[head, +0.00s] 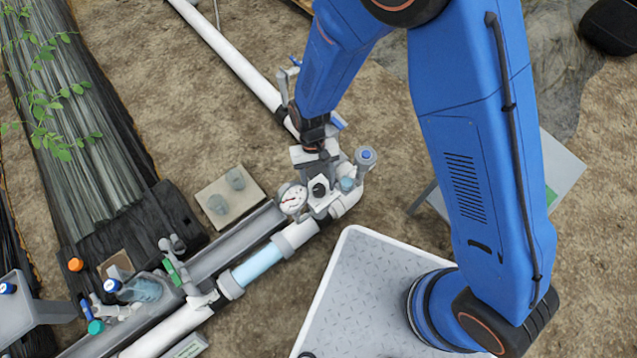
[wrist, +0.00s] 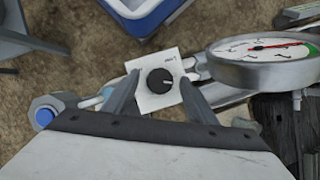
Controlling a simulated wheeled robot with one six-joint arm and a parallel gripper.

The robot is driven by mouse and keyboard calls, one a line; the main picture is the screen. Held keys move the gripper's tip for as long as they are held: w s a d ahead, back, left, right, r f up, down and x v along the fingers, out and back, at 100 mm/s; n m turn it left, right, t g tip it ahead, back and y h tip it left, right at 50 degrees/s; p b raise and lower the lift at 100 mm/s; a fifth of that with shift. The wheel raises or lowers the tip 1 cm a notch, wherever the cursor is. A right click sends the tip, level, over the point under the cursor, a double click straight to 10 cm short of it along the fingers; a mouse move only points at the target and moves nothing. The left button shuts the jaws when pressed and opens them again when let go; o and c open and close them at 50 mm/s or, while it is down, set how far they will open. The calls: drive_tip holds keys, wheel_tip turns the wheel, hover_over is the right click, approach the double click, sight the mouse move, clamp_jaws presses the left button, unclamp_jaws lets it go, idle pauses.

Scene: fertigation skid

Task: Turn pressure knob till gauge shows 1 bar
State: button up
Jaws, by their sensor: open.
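The pressure knob (wrist: 160,81) is a round black knob with a pale pointer mark, on a square white plate with small lettering. It also shows in the head view (head: 319,188) on the pipe fitting. My gripper (wrist: 161,88) is open, with one finger on each side of the knob and gaps between them; I cannot tell how deep the fingertips reach. The round white gauge (wrist: 262,50) stands to the right of the knob, seen at a slant. Its red needle points right, towards a green band; the numbers are unreadable. The gauge also shows in the head view (head: 292,199).
A blue-capped fitting (head: 366,156) stands close right of my gripper. The white pipe (head: 170,330) runs to the lower left, with a green-handled valve (head: 176,268) on it.

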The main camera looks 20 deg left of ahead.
drive_tip(key=c, duration=1.1)
drive_tip(key=shift+o, duration=0.2)
